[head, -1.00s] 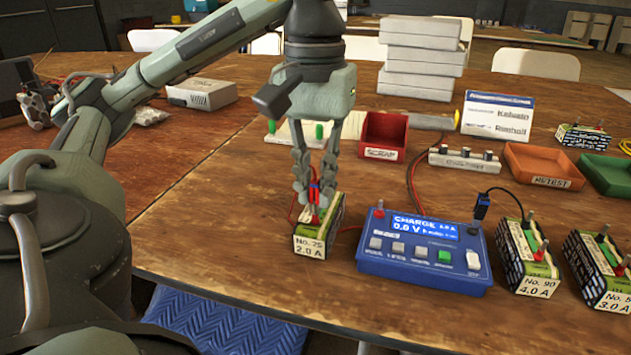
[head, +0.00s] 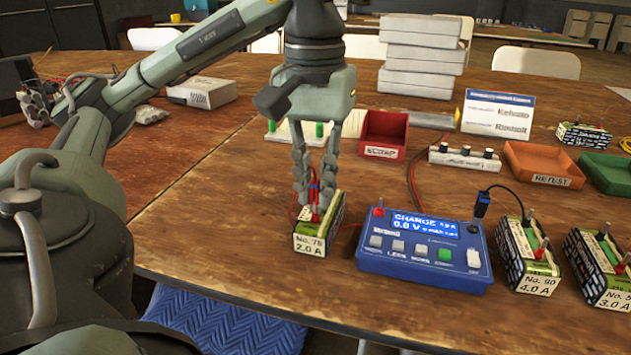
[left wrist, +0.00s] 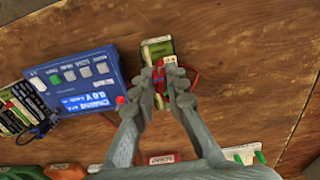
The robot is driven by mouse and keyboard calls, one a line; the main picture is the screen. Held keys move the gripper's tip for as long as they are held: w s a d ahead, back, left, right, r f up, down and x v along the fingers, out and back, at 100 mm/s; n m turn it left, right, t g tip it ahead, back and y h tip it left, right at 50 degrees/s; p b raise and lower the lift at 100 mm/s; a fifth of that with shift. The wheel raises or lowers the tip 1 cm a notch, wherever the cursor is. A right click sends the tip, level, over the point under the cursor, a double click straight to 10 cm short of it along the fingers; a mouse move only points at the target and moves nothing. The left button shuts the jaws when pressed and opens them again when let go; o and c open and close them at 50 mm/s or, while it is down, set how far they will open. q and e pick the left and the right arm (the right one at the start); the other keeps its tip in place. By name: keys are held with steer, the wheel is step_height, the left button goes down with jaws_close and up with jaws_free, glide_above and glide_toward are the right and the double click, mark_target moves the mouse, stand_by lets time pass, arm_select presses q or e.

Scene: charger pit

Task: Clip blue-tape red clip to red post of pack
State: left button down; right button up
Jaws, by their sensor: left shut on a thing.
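My left gripper (head: 314,208) points straight down, shut on the red clip with blue tape (head: 315,192), right over the 2.0 A pack (head: 318,238). The clip is mostly hidden between the fingers. The pack stands upright on the table, left of the blue charger (head: 425,262). Its red post is covered by the fingers and clip, so I cannot tell whether the clip touches it. In the left wrist view the fingertips (left wrist: 167,78) sit at the near edge of the pack (left wrist: 157,46), with a red lead (left wrist: 190,76) beside them.
The charger display reads CHARGE, 0.0 V. A black lead with a blue-taped clip (head: 482,204) rises at its right. Further packs (head: 528,258) stand to the right. A red scrap bin (head: 384,137) and an orange retest tray (head: 543,165) lie behind.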

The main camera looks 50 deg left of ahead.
arm_select(q)
steer(key=c, duration=1.5)
jaws_free()
steer(key=shift+o, duration=0.4)
steer(key=shift+o, duration=0.8)
